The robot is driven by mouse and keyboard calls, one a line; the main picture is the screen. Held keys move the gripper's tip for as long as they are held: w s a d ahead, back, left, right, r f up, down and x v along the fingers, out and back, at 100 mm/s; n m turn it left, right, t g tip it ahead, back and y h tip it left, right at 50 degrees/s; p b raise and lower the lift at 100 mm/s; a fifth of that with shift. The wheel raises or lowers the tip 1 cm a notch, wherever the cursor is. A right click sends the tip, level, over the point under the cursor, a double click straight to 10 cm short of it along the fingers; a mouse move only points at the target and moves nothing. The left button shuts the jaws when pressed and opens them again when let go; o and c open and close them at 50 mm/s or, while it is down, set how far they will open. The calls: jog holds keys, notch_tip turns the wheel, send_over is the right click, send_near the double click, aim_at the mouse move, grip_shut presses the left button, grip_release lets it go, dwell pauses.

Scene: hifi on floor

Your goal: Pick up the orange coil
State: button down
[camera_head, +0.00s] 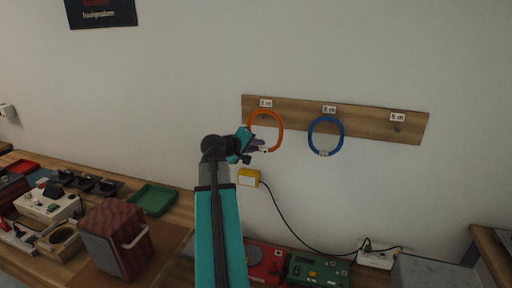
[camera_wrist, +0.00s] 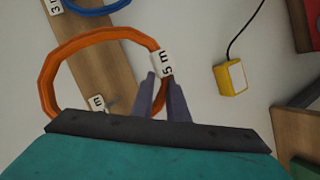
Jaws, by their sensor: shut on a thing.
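The orange coil (camera_head: 281,127) is a ring in front of the left end of a wooden board on the wall, below the leftmost label. My gripper (camera_head: 261,146) is at its lower edge and is shut on it. In the wrist view the orange coil (camera_wrist: 48,75) is a large ring, and a white tag (camera_wrist: 166,64) reading "5 m" sits on it beside my fingers. My gripper (camera_wrist: 165,85) has its two fingers on either side of the ring's band. I cannot tell whether the coil still rests on its peg.
The wooden board (camera_head: 375,123) carries a blue coil (camera_head: 341,135) in the middle and an empty peg at right under "5 m". A yellow box (camera_head: 249,177) with a black cable is on the wall below. Benches with a green tray (camera_head: 153,198) and a dark red box (camera_head: 105,245) stand beneath.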

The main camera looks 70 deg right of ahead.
jog(key=shift+s+a+r+b, duration=0.15)
jog(key=shift+s+a, duration=0.1)
jog(key=shift+a, duration=0.45)
jog(key=shift+s+a+b, duration=0.2)
jog(key=shift+a, duration=0.5)
jog(key=shift+s+a+r+b, duration=0.15)
jog(key=shift+s+a, duration=0.1)
jog(key=shift+a, duration=0.45)
jog(key=shift+f, duration=0.1)
jog(key=w+a+f+n+t+y, duration=0.15)
jog(key=w+a+n+t, duration=0.25)
jog(key=w+a, duration=0.65)
jog(key=w+a+f+n+t+b, duration=0.15)
jog(key=w+a+n+t, duration=0.35)
jog(key=w, duration=1)
jog(key=w+a+f+n+t+y+p, duration=0.1)
jog(key=w+a+f+n+t, duration=0.15)
jog(key=w+a, duration=0.85)
jog(key=w+a+n+t+y, duration=0.1)
jog(key=w+a+n+y, duration=0.2)
jog(key=a, duration=1)
jog(key=w+a+n+t+y+b, duration=0.1)
jog(key=w+a+n+t+y, duration=0.1)
jog(key=w+a, duration=0.7)
jog(key=w+a+n+t+y, duration=0.2)
jog(key=w+a+n+y, duration=0.2)
jog(key=a, duration=1.4)
jog(key=shift+w+a+y, duration=0.3)
jog(key=shift+w+y, duration=0.55)
jog(key=shift+w, duration=0.15)
